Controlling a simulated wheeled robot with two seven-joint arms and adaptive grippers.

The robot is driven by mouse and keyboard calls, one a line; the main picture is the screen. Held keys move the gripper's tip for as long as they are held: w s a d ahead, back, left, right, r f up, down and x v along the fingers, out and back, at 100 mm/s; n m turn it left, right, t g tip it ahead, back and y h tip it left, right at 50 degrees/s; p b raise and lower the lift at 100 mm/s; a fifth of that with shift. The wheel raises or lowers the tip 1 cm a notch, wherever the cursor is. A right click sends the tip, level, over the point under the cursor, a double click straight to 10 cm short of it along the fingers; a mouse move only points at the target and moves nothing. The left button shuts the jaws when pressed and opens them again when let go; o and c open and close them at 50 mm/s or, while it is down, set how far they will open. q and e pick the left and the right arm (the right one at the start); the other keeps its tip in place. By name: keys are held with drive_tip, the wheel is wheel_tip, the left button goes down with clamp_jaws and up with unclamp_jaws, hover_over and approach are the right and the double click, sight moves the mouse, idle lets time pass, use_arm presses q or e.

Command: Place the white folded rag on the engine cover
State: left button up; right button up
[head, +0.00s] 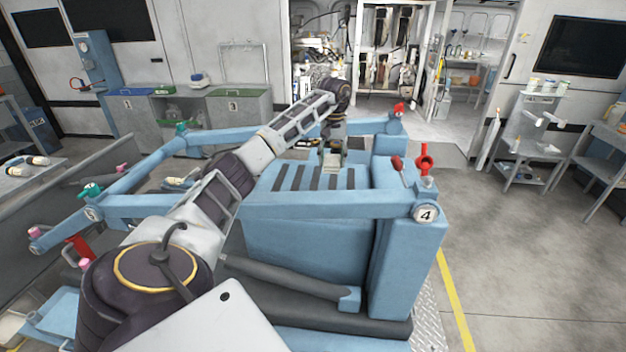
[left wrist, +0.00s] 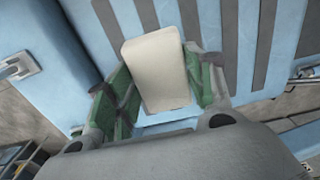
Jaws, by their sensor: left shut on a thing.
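The white folded rag (left wrist: 155,72) is a pale rounded rectangle between the green-padded fingers of my left gripper (left wrist: 160,88) in the left wrist view. That gripper is shut on it. In the head view, the left gripper (head: 332,150) points down over the back part of the blue engine cover (head: 272,178), which has dark slots. The rag shows small and pale there (head: 332,160). The slotted cover also lies behind the rag in the left wrist view (left wrist: 205,22). I cannot tell whether the rag touches the cover. My right gripper is not in view.
Blue frame rails surround the cover, with a red valve (head: 425,160) at the right corner, a red knob (head: 398,108) at the back and a green valve (head: 90,191) at the left. Grey cabinets (head: 240,118) stand behind.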

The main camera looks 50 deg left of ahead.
sight(332, 173)
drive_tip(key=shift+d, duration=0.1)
use_arm(q)
drive_tip(key=shift+f, duration=0.8)
wheel_tip(332, 173, down, 4)
drive_tip(key=shift+r, duration=0.2)
drive_tip(key=shift+f+p, duration=0.3)
drive_tip(key=shift+f, duration=0.25)
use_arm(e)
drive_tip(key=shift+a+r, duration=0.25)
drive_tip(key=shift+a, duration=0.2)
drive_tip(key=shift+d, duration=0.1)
